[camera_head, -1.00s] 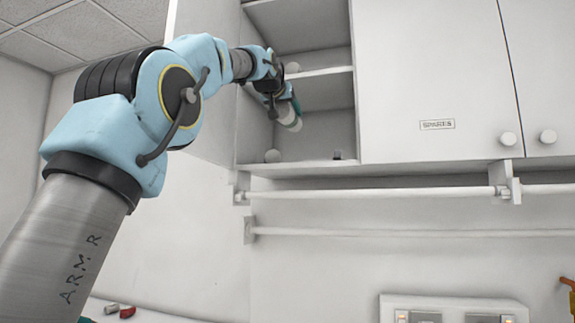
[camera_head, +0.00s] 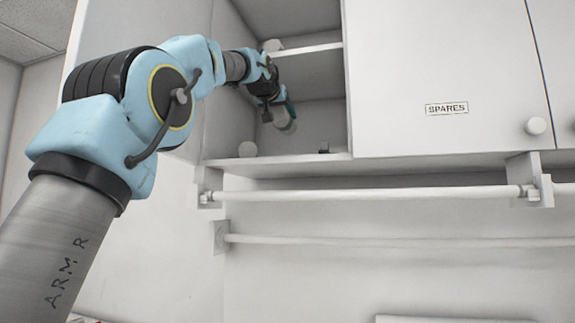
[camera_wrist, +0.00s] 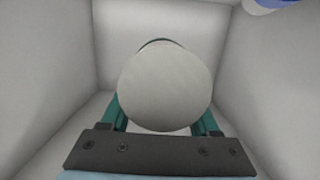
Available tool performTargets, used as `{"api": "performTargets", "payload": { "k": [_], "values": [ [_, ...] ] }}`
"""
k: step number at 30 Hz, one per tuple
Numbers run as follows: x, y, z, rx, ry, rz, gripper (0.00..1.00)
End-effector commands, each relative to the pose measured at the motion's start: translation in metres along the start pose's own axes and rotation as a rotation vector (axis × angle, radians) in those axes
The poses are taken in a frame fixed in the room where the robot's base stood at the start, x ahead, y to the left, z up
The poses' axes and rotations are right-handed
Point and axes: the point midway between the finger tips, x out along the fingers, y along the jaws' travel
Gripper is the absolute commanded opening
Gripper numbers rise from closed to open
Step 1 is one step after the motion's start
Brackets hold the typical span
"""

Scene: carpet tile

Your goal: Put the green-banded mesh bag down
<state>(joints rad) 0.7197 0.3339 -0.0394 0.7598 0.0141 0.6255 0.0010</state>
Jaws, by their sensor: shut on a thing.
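My gripper (camera_head: 287,113) is inside the open compartment of the wall cupboard, below its middle shelf. Its teal fingers are shut on a pale grey rounded thing (camera_head: 282,124), which I take to be the mesh bag. In the wrist view the bag (camera_wrist: 165,88) shows as a smooth grey disc between the fingers, with a thin green edge behind its top. No mesh can be made out. The fingertips are hidden behind it. In the head view the bag hangs above the compartment floor (camera_head: 290,159), with a gap below it.
A closed door marked SPARES (camera_head: 440,80) is to the right. Rails (camera_head: 370,194) run below.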

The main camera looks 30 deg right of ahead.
Motion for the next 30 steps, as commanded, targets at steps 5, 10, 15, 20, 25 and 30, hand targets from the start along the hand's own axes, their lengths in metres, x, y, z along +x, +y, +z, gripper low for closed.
{"api": "performTargets", "payload": {
  "k": [5,10,15,20,25,30],
  "values": [
    [0.002,0.000,0.023,0.000,-0.003,0.000,0.07],
    [0.006,0.000,0.048,0.000,-0.003,0.000,0.07],
    [0.008,0.000,0.059,0.000,0.000,0.000,0.07],
    [0.010,0.000,0.075,0.000,-0.004,0.000,0.07],
    [0.013,0.000,0.092,0.000,-0.002,0.000,0.07],
    [0.014,0.000,0.097,0.000,0.000,0.000,0.07]
  ]
}}
